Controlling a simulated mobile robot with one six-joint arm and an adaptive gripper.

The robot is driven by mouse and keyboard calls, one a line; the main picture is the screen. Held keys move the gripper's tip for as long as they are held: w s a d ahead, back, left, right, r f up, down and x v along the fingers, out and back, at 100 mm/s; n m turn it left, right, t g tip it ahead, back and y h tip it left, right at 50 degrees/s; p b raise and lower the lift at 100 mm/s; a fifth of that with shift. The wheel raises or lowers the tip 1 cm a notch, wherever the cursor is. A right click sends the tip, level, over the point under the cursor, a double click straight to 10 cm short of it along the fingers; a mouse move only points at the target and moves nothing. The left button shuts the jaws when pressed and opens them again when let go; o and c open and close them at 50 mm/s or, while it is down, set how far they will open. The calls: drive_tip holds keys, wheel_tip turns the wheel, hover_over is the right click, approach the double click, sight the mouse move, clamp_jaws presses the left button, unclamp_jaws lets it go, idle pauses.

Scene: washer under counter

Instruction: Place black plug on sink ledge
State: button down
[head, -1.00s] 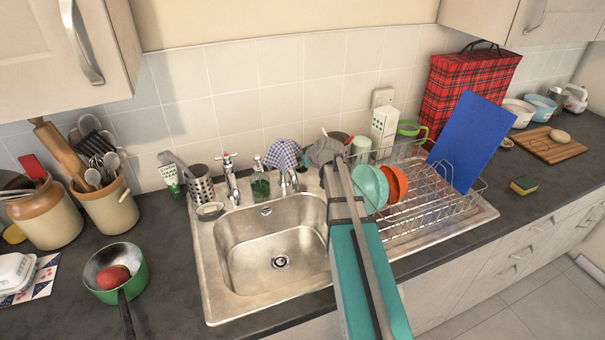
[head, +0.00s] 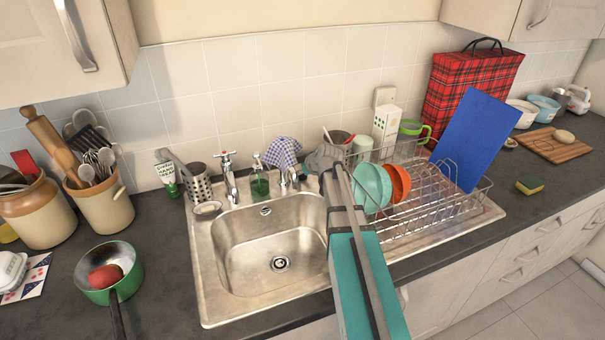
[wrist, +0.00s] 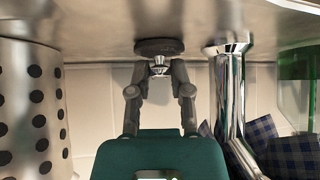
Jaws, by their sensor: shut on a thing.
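The black plug (wrist: 159,47) is a dark disc with a metal knob. My gripper (wrist: 160,72) is shut on the knob. The wrist picture is upside down, so the sink ledge (wrist: 95,18) runs along its top. The plug's flat face is against or very close to that ledge; I cannot tell if it touches. In the head view my gripper (head: 325,160) is at the back of the sink, right of the right tap, and the plug is hidden. The steel ledge (head: 270,205) surrounds the sink bowl (head: 270,245).
A chrome tap (wrist: 228,90) stands close beside the gripper, with a checked cloth (wrist: 290,155) and green bottle (wrist: 298,65) beyond it. A perforated metal pot (wrist: 28,110) is on the other side.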

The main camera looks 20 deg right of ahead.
drive_tip(key=shift+f, duration=0.1)
drive_tip(key=c, duration=0.5)
unclamp_jaws()
drive_tip(key=shift+c, duration=0.2)
drive_tip(key=shift+s+d+r+p, duration=0.1)
drive_tip(key=shift+s+r+p, duration=0.25)
drive_tip(key=shift+r, duration=0.15)
drive_tip(key=p+v, duration=0.7)
drive_tip(key=v, duration=0.4)
drive_tip(key=shift+p, duration=0.4)
